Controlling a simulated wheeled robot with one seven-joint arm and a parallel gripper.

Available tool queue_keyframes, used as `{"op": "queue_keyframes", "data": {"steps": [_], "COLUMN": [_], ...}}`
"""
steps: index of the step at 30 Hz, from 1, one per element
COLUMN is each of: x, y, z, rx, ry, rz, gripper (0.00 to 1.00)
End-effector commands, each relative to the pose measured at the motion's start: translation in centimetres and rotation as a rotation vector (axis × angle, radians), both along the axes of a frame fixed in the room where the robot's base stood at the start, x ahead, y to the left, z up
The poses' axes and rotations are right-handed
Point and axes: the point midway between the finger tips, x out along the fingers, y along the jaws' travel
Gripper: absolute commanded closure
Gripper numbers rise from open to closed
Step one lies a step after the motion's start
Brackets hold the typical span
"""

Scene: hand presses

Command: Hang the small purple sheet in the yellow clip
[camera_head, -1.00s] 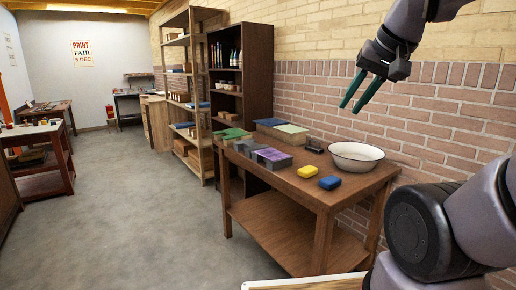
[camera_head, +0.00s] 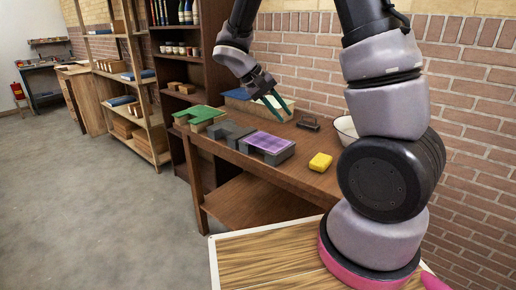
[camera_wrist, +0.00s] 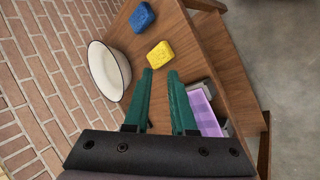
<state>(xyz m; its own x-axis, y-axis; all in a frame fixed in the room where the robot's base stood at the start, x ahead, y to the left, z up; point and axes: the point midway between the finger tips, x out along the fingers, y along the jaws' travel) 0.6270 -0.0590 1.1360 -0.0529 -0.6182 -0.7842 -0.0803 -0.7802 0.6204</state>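The small purple sheet (camera_head: 272,141) lies flat on top of a grey block (camera_head: 277,157) at the table's front edge. It also shows right of the fingers in the wrist view (camera_wrist: 201,107). My gripper (camera_head: 276,107) is above the table, behind and above the sheet in the head view. Its two teal fingers are apart with nothing between them, also in the wrist view (camera_wrist: 161,73). I cannot make out a yellow clip. The only yellow thing I see is a small block like a sponge (camera_head: 320,162), also in the wrist view (camera_wrist: 160,55).
The wooden table (camera_head: 300,181) stands against the brick wall. A green-topped block (camera_head: 199,114) and a dark grey block (camera_head: 227,132) stand left of the sheet. Shelves (camera_head: 140,85) stand further left.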

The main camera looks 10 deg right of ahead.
Motion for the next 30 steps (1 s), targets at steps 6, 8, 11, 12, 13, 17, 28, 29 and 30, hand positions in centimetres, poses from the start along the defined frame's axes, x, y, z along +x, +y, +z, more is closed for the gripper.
{"op": "queue_keyframes", "data": {"steps": [6, 8, 11, 12, 13, 17, 28, 29, 30], "x": [4.4, 5.6, 7.2, 7.8, 8.2, 9.3, 10.5, 10.7, 10.9], "y": [2.7, 3.7, 5.6, 6.4, 6.9, 9.3, 11.1, 10.9, 10.5], "z": [-6.9, -8.7, -11.9, -13.1, -14.0, -17.3, -20.6, -20.6, -20.5], "rx": [-0.352, -0.443, -0.587, -0.639, -0.675, -0.794, -0.891, -0.891, -0.891], "ry": [0.013, -0.004, -0.047, -0.068, -0.083, -0.154, -0.237, -0.237, -0.236], "rz": [0.169, 0.226, 0.333, 0.377, 0.409, 0.537, 0.672, 0.672, 0.669], "gripper": [0.76, 0.76, 0.76, 0.76, 0.76, 0.76, 0.76, 0.76, 0.76]}}
